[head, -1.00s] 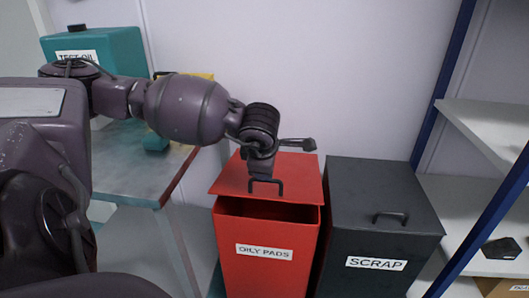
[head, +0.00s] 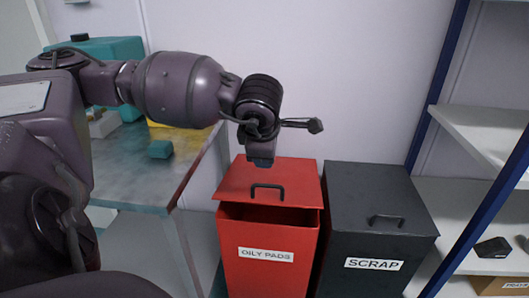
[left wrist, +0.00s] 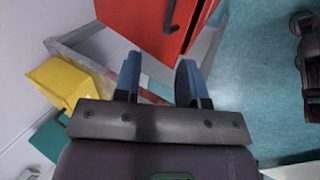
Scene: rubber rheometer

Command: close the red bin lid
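The red bin (head: 267,276), labelled OILY PADS, stands left of the SCRAP bin. Its red lid (head: 302,185) slopes above the box, with a dark gap under its front edge, so it is partly open. A dark handle (head: 268,187) sits near that edge. My left gripper (head: 261,162) hangs just above and behind the handle in the head view, apart from it. In the left wrist view, its two blue-grey fingers (left wrist: 158,80) are spread with nothing held between them. The lid (left wrist: 140,18) and its handle (left wrist: 172,18) show beyond the fingertips. My right gripper is out of view.
The dark SCRAP bin (head: 372,205) stands close on the right, its lid down. White shelves (head: 470,215) with a blue post are at the right.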

